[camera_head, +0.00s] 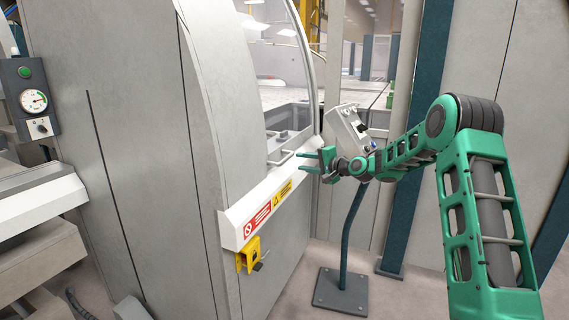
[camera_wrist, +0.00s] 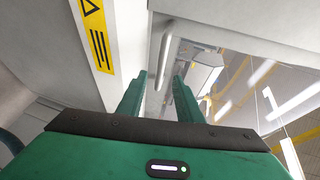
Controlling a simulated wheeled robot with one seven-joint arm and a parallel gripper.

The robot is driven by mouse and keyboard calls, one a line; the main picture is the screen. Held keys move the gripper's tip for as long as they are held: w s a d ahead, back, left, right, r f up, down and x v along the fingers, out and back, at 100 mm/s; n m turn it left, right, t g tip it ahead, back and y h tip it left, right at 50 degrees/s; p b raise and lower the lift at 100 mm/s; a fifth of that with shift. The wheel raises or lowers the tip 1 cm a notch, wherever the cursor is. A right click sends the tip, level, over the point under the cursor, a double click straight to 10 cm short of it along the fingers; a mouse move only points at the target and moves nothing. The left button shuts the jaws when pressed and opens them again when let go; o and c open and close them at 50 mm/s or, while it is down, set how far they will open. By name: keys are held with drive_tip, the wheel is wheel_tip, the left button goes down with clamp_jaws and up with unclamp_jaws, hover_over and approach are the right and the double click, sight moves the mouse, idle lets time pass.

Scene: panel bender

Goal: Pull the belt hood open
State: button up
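The belt hood is the large grey curved cover with a see-through window, and its pale lower rail (camera_head: 262,207) carries red and yellow warning labels. The yellow label (camera_wrist: 97,35) also shows at the upper left of the wrist view. A thin grey bar handle (camera_head: 281,160) shows at the inner side of the window, just left of my gripper. My gripper (camera_head: 310,161) is at the right end of the rail, with its green fingers pointing left. In the wrist view the two fingers (camera_wrist: 159,80) stand apart, and I see nothing clearly held between them. Whether they touch the handle cannot be told.
A small control box (camera_head: 349,127) on a blue-grey post stands close behind my forearm, its base plate (camera_head: 341,291) on the floor. A yellow bracket (camera_head: 249,255) hangs below the rail. A panel with a gauge (camera_head: 34,101) is at far left. Grey cabinets stand at right.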

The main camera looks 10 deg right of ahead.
sight(288, 159)
drive_tip(key=x, duration=1)
drive_tip(key=shift+w+a+f, duration=0.1)
drive_tip(key=shift+w+a, duration=0.05)
drive_tip(key=shift+w, duration=0.2)
clamp_jaws()
